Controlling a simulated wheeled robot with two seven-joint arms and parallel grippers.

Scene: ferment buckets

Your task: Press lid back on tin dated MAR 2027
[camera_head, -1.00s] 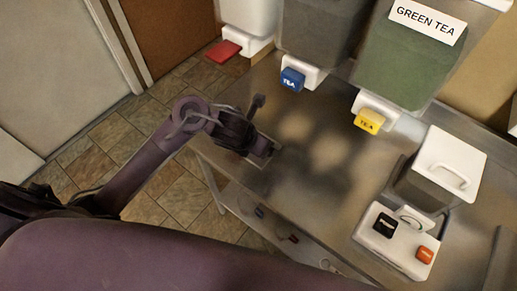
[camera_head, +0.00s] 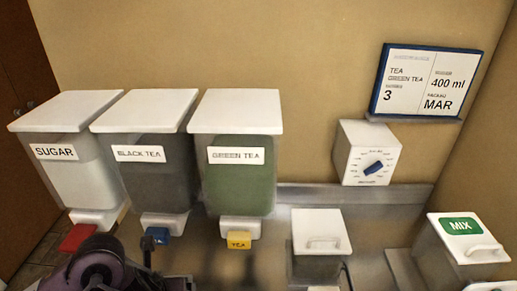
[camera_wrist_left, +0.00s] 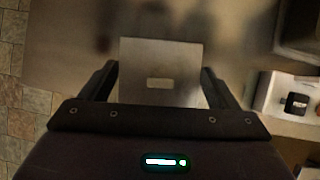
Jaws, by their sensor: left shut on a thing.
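No tin with a readable MAR 2027 date shows. In the left wrist view, a flat grey square plate (camera_wrist_left: 160,62) with a small pale slot-like mark lies between the fingers of my left gripper (camera_head: 165,270). The gripper is shut on it; whether it is a tin lid I cannot tell. In the head view this gripper is at the bottom edge, partly cut off, in front of the black tea bucket. My right gripper is not in view.
Buckets labelled sugar (camera_head: 75,175), black tea (camera_head: 155,178) and green tea (camera_head: 240,180) stand at left with coloured taps. A sign (camera_head: 425,82) reads MAR. A dial box (camera_head: 366,155), a white-lidded container (camera_head: 318,262) and a MIX container (camera_head: 455,262) are at right.

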